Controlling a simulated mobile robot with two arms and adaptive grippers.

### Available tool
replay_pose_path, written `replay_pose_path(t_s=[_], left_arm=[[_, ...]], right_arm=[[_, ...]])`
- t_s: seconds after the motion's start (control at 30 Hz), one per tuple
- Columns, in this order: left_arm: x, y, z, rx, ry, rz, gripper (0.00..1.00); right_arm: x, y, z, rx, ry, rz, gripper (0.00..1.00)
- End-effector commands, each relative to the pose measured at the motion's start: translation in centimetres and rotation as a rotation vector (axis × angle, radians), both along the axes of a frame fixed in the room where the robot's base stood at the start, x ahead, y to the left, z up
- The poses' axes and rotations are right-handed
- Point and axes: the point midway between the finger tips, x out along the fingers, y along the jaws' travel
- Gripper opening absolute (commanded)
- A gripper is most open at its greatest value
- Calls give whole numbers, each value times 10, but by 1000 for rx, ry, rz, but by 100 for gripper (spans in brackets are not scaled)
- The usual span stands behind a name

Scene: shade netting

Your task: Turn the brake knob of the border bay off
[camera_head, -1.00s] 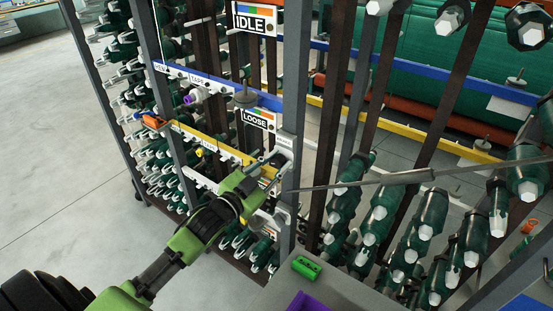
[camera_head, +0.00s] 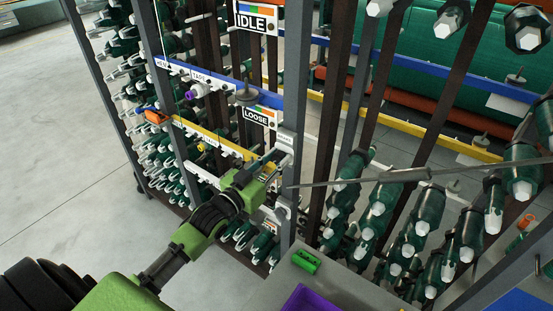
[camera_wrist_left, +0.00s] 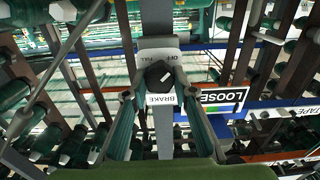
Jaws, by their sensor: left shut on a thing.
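The brake knob (camera_wrist_left: 159,75) shows in the left wrist view as a dark knob with a white mark, on a grey post. A white BRAKE label (camera_wrist_left: 162,99) is beside it, and a plate (camera_wrist_left: 158,53) with small lettering lies at its other side. My left gripper (camera_head: 272,163) is at the post in the head view, below the LOOSE sign. In the left wrist view its two fingers (camera_wrist_left: 158,88) stand either side of the knob, shut on it. The knob is mostly hidden in the head view. My right gripper is in neither view.
The LOOSE sign (camera_head: 259,116) and IDLE sign (camera_head: 256,18) hang on the rack. A blue rail (camera_head: 222,83) and a yellow rail (camera_head: 210,136) cross it. A green block (camera_head: 306,261) and purple tray (camera_head: 310,300) are in front. Open floor (camera_head: 65,160) lies left.

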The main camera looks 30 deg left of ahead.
Motion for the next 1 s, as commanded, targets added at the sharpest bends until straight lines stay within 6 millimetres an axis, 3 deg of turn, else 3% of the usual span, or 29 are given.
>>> replay_pose_path(t_s=[0.23,0.27,0.3,0.33,0.73,1.0], left_arm=[[0,0,-1,-3,3,0,4],[0,0,-1,-3,3,0,30],[0,0,-1,-3,3,0,41],[0,0,-1,-2,3,0,42],[-4,0,-1,0,2,0,42],[-40,5,-3,1,5,-1,42]], right_arm=[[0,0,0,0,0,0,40],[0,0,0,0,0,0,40],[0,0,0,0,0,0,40],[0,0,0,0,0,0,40],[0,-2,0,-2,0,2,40],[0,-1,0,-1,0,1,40]])
